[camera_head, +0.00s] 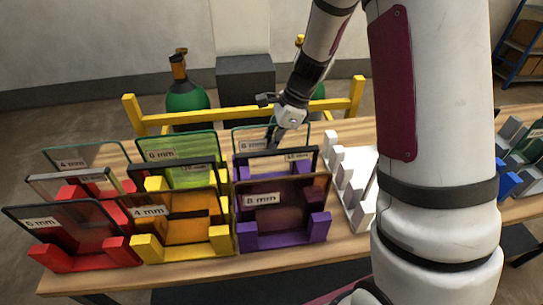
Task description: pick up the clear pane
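Several framed panes stand in coloured holders on the wooden table (340,253). A clear pane (243,136) with a greenish edge and a label that seems to read 8 mm stands at the back of the purple column. Another clear pane (110,156), labelled 4 mm, stands at the back of the red column. My gripper (271,139) points down at the top of the back purple-column pane, overlapping it in the picture. Its fingertips are small and partly lost against the panes, so I cannot tell whether they touch or grip it.
A green-tinted pane (205,150) and an orange pane (185,228) stand in yellow holders. A dark pane (300,197) stands in front in purple. A white empty rack (351,192) is to the right. A yellow rail (228,113) and green cylinders (187,97) are behind.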

